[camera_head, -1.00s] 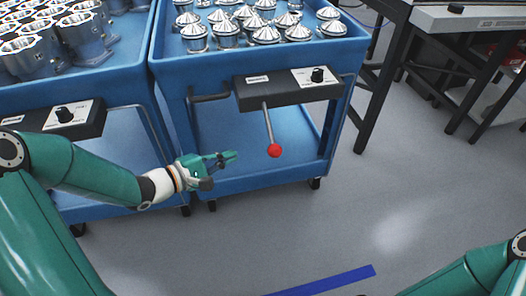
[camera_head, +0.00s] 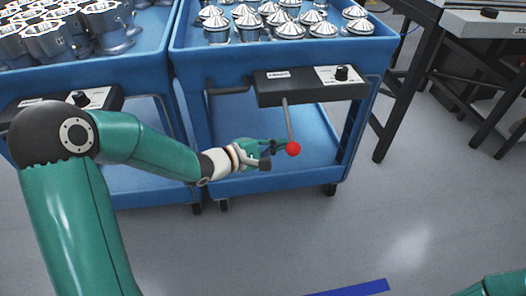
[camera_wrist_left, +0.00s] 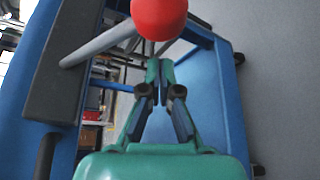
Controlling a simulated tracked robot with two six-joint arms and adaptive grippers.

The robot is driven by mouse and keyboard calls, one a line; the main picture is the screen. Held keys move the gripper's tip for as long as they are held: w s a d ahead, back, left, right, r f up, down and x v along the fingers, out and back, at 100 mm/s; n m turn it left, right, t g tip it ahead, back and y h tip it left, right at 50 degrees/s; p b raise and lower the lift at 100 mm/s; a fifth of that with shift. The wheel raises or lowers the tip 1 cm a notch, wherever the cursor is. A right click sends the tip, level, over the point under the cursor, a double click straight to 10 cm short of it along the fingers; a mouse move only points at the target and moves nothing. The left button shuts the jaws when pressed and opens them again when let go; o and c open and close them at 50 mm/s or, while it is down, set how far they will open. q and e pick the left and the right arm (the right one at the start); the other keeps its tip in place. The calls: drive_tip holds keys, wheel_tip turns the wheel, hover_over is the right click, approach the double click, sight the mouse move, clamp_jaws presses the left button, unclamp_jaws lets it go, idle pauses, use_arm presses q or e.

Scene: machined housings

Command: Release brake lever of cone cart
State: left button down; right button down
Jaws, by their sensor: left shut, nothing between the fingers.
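The cone cart (camera_head: 262,184) is a blue cart with silver cone parts on its top. A dark control box (camera_head: 310,87) is on its front. The brake lever (camera_head: 289,122) is a grey rod hanging down from this box, with a red ball knob (camera_head: 293,149) at its lower end. My left gripper (camera_head: 284,146) is shut and empty, its fingertips close beside the knob's left side; I cannot tell if they touch. In the left wrist view the knob (camera_wrist_left: 159,16) lies just beyond the shut fingertips (camera_wrist_left: 159,66). My right gripper is not in view.
Another blue cart with cylindrical housings (camera_head: 62,37) stands at the left, with its own control box (camera_head: 62,108). A dark-legged table (camera_head: 485,24) stands at the right. A blue floor strip (camera_head: 350,288) lies in front.

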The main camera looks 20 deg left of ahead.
use_arm(q)
drive_tip(key=shift+s+d+r+b, duration=0.3)
drive_tip(key=shift+s+d+r, duration=0.55)
drive_tip(key=shift+s, duration=0.15)
wheel_tip(320, 180, up, 12)
drive_tip(key=s+n+g+p, duration=0.1)
drive_tip(key=n+g+p, duration=0.2)
drive_tip(key=p, duration=3)
drive_tip(key=shift+d+n+h, duration=0.4)
drive_tip(key=shift+r, duration=0.15)
